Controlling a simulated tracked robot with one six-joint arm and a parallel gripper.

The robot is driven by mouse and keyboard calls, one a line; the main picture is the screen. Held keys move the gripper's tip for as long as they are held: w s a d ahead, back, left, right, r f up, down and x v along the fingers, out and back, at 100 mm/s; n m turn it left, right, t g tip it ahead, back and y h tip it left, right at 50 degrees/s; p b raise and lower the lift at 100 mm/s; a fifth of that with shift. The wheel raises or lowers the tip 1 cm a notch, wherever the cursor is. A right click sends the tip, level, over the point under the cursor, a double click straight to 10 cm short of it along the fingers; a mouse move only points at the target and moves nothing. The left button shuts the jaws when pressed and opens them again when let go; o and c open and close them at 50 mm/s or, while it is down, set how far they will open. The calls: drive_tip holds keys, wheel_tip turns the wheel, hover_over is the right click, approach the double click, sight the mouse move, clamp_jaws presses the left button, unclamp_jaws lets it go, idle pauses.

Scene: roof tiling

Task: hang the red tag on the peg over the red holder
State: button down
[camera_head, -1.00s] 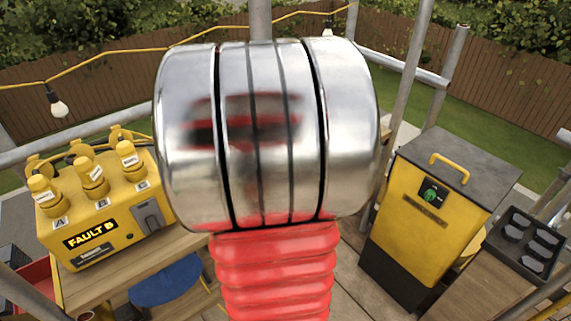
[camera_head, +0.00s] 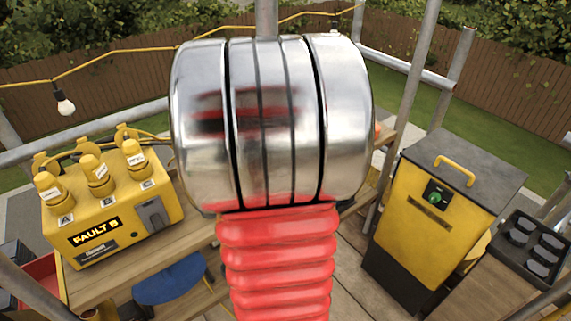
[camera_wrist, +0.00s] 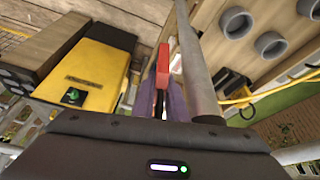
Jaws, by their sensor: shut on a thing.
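My gripper (camera_wrist: 158,104) shows in the wrist view, its purple fingers pointing away from the camera. It is shut on a thin red piece seen edge-on, which looks like the red tag (camera_wrist: 162,62). The tag stands up between the fingertips, just left of a grey metal pole; I cannot tell whether it touches the pole. In the head view my own arm fills the middle and hides the gripper and the tag.
A yellow fault box (camera_head: 112,215) sits on a wooden bench at left, near a blue stool seat (camera_head: 170,284). A yellow-black cabinet (camera_head: 430,215) and a black tray (camera_head: 530,245) stand at right. Several grey rings (camera_wrist: 237,22) line a wooden board. A grey pole (camera_wrist: 195,70) stands close beside the gripper.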

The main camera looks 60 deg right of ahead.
drive_tip(key=c, duration=1.7)
unclamp_jaws()
drive_tip(key=v, duration=1.3)
drive_tip(key=shift+a+r, duration=0.15)
drive_tip(key=shift+r, duration=0.2)
